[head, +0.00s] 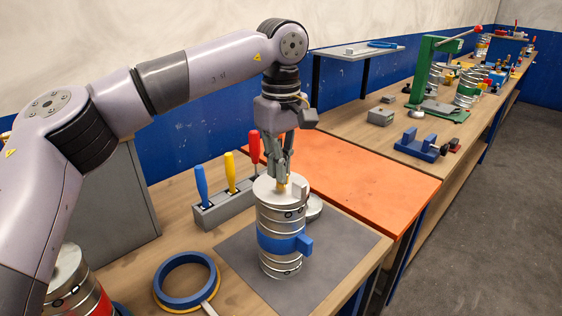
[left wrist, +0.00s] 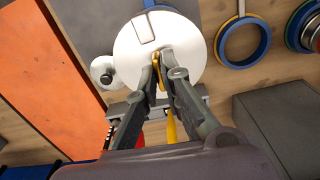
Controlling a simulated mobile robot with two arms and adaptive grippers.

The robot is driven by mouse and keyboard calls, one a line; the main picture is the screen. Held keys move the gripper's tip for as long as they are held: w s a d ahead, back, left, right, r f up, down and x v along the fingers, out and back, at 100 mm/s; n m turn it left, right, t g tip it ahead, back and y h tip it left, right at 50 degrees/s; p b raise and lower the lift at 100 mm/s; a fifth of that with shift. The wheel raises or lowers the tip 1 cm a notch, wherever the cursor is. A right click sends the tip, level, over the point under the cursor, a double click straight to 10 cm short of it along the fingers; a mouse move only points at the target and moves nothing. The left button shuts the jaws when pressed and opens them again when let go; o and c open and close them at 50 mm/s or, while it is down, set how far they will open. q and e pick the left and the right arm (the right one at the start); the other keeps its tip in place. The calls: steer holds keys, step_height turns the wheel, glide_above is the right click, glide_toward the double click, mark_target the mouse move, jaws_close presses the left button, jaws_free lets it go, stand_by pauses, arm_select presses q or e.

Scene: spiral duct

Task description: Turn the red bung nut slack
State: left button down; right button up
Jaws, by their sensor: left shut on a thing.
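A silver ribbed duct (head: 281,215) with a blue band (head: 275,243) stands upright on a dark grey mat. Its round pale lid (left wrist: 132,55) shows in the left wrist view, with a small grey tab (left wrist: 140,29) on it. My left gripper (head: 281,182) points straight down at the lid from above. Its fingers (left wrist: 160,77) are shut on a small yellow piece (left wrist: 164,72) at the lid, mostly hidden between them. I see no clearly red nut on this duct; the fingers may hide part of it. My right gripper is not in view.
A grey rack (head: 226,208) behind the duct holds blue, yellow and red-handled tools. A blue ring (head: 162,298) lies to the left. An orange panel (head: 350,170) lies behind right. The mat's front right (head: 330,255) is clear.

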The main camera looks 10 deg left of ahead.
arm_select(q)
steer(key=n, duration=0.4)
steer(key=shift+n, duration=0.3)
steer(key=n, duration=0.5)
steer(key=shift+n, duration=0.3)
steer(key=c, duration=1.7)
jaws_free()
